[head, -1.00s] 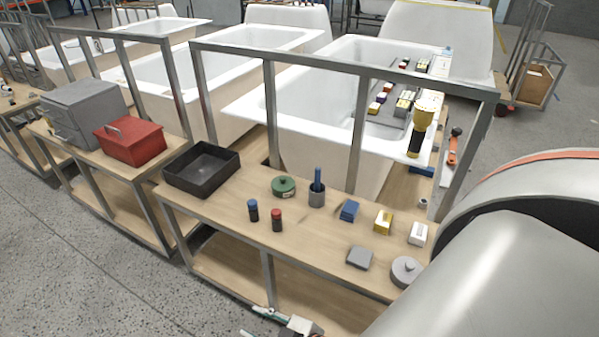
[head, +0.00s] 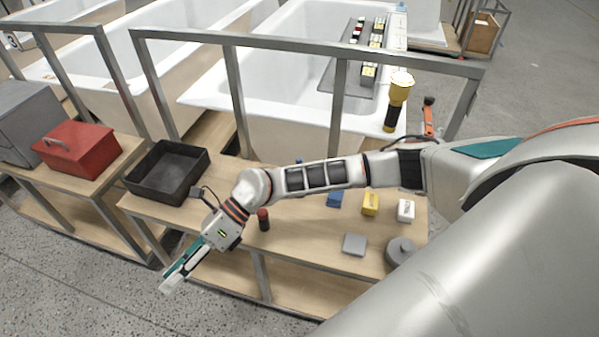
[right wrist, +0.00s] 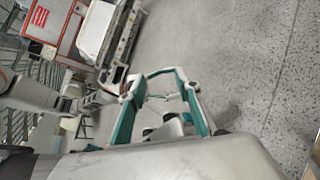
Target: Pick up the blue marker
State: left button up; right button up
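A dark red upright cylinder (head: 263,219) stands on the wooden workbench (head: 310,238). The dark blue cylinder that stood beside it is hidden behind my right wrist. A small blue tip (head: 299,162) shows just above my right forearm, where a blue stick stood in a grey cup; the cup is hidden. I cannot tell which blue item is the marker. My right gripper (head: 172,277) hangs past the bench's front edge, over the floor, left of the red cylinder. In the right wrist view, its teal fingers (right wrist: 162,88) are apart with nothing between them. My left gripper is out of view.
A black open bin (head: 168,170) and a red toolbox (head: 76,150) are at left. A blue block (head: 335,199), yellow block (head: 370,203), white block (head: 406,210), grey block (head: 354,244) and round grey piece (head: 400,252) lie right. A metal frame (head: 337,110) rises behind.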

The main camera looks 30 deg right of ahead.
jog(key=w+d+f+n+h, duration=0.25)
jog(key=w+d+h, duration=0.2)
jog(key=d, duration=0.55)
notch_tip(320, 180, up, 8)
jog(key=n+t+h+p, duration=0.2)
jog(key=n+h, duration=0.1)
jog(key=h, duration=0.6)
send_over(299, 159)
jog(key=shift+f, duration=0.2)
jog(key=shift+d+f, duration=0.2)
jog(key=shift+d, duration=0.05)
notch_tip(299, 159, down, 3)
jog(key=shift+a+r+n, duration=0.1)
jog(key=shift+r+n, duration=0.1)
jog(key=shift+n, duration=0.05)
notch_tip(299, 159, down, 3)
jog(key=shift+a+f+p, duration=0.15)
jog(key=shift+f+p, duration=0.05)
jog(key=shift+p, duration=0.15)
jog(key=shift+f, duration=0.6)
grip_shut()
